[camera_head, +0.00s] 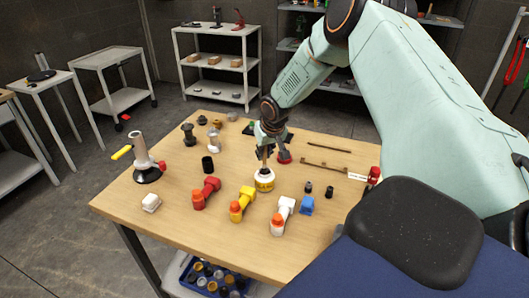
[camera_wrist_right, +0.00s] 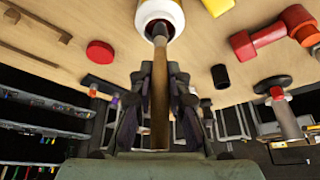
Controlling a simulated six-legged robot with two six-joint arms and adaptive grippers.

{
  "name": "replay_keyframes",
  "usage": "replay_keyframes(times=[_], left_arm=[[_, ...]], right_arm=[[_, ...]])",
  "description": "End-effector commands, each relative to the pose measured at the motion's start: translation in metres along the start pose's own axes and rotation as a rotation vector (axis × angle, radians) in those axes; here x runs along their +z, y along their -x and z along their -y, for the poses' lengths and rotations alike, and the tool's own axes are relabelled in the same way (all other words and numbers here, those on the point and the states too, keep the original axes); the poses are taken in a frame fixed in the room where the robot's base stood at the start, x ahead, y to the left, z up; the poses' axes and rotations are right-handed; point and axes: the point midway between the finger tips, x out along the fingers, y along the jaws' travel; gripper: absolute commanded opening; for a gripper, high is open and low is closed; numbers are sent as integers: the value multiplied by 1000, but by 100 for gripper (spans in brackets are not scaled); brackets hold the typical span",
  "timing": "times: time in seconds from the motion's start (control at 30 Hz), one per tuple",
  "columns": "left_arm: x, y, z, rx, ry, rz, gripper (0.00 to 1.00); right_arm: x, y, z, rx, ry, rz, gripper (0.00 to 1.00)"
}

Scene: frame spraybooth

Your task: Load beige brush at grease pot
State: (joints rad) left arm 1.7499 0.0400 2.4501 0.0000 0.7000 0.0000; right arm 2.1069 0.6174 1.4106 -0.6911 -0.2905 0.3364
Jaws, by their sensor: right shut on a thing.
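The grease pot (camera_head: 264,184) is a small white jar with a yellow label, upright on the wooden table. My right gripper (camera_head: 267,143) is above it, shut on the beige brush (camera_head: 264,157), whose handle runs down towards the pot. In the right wrist view the brush (camera_wrist_right: 160,95) lies between the fingers (camera_wrist_right: 159,80). Its dark lower end is at the open mouth of the pot (camera_wrist_right: 148,12), and its tip is hidden inside. How deep it reaches cannot be told. My left gripper is not in view.
Red (camera_head: 206,193), yellow (camera_head: 242,203) and white (camera_head: 283,215) elbow-shaped pieces stand in front of the pot on the table (camera_head: 165,215). A red round piece (camera_head: 284,158) stands close behind.

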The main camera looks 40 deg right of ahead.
Motion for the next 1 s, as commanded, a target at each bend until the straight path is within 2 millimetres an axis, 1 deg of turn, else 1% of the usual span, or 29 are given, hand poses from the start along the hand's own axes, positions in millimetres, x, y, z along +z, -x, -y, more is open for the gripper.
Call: replay_keyframes(times=[1.0], left_arm=[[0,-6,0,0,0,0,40]], right_arm=[[4,-9,0,0,0,0,0]])
